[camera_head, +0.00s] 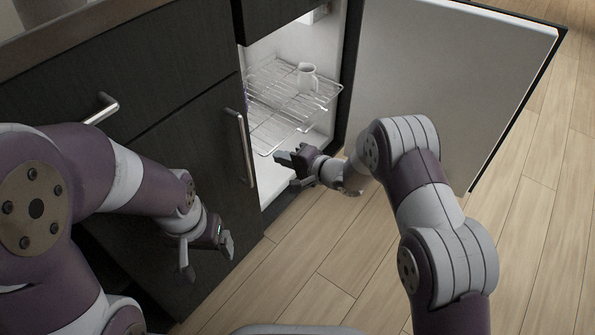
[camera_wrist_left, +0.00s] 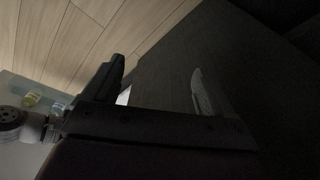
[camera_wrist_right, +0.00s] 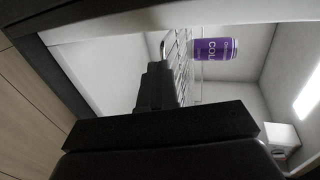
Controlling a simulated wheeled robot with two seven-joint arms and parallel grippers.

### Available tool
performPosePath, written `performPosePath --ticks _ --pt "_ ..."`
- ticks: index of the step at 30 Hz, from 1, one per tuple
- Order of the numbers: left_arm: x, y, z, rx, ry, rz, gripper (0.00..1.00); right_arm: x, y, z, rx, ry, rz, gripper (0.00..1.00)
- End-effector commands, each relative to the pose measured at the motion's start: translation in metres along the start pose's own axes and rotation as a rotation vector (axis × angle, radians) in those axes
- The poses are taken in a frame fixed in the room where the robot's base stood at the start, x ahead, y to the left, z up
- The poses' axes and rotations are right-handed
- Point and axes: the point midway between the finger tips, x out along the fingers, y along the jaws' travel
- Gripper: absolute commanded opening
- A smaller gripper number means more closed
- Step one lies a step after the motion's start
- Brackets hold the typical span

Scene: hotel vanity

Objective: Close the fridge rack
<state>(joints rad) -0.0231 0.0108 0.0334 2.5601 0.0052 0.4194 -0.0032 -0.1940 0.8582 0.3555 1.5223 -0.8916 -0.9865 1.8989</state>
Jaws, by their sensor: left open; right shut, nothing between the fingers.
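The fridge rack (camera_head: 277,118) is a wire shelf inside the open fridge, reaching out toward the front opening. A white pitcher (camera_head: 307,78) stands on it. In the right wrist view the rack (camera_wrist_right: 183,62) shows edge-on beside a purple can (camera_wrist_right: 215,49). My right gripper (camera_head: 289,164) is shut and empty, just in front of and below the rack's front edge. Its fingers (camera_wrist_right: 157,84) point into the fridge in its wrist view; contact with the rack cannot be told. My left gripper (camera_head: 207,260) is open and empty before the dark cabinet, also in its wrist view (camera_wrist_left: 158,88).
The fridge door (camera_head: 445,85) stands wide open at the right. A dark cabinet door with a metal handle (camera_head: 240,145) is left of the opening, and a drawer handle (camera_head: 103,107) is further left. Wooden floor (camera_head: 325,265) is clear in front.

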Motion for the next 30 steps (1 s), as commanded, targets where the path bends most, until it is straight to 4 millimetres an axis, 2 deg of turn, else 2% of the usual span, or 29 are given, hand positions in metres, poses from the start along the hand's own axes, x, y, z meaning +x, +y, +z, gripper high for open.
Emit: performPosePath --ticks 3,15,17,24,30 --pt "0.006 0.0 0.001 0.0 0.0 0.0 0.85 0.007 -0.002 0.0 -0.001 0.0 -0.001 0.0" --pt "0.002 0.0 0.0 0.0 0.0 0.0 0.85 0.012 -0.006 0.0 -0.001 -0.001 0.0 0.0" --pt "-0.003 0.0 0.0 0.0 0.0 0.0 0.85 0.02 -0.011 0.0 -0.003 -0.002 -0.001 0.0" --pt "-0.016 0.0 -0.002 0.0 0.0 0.0 0.85 0.071 -0.025 0.0 -0.003 -0.003 -0.001 0.0" --pt "-0.017 0.0 -0.002 0.0 0.0 0.0 0.85 0.089 -0.029 0.0 -0.001 -0.001 -0.001 0.0"
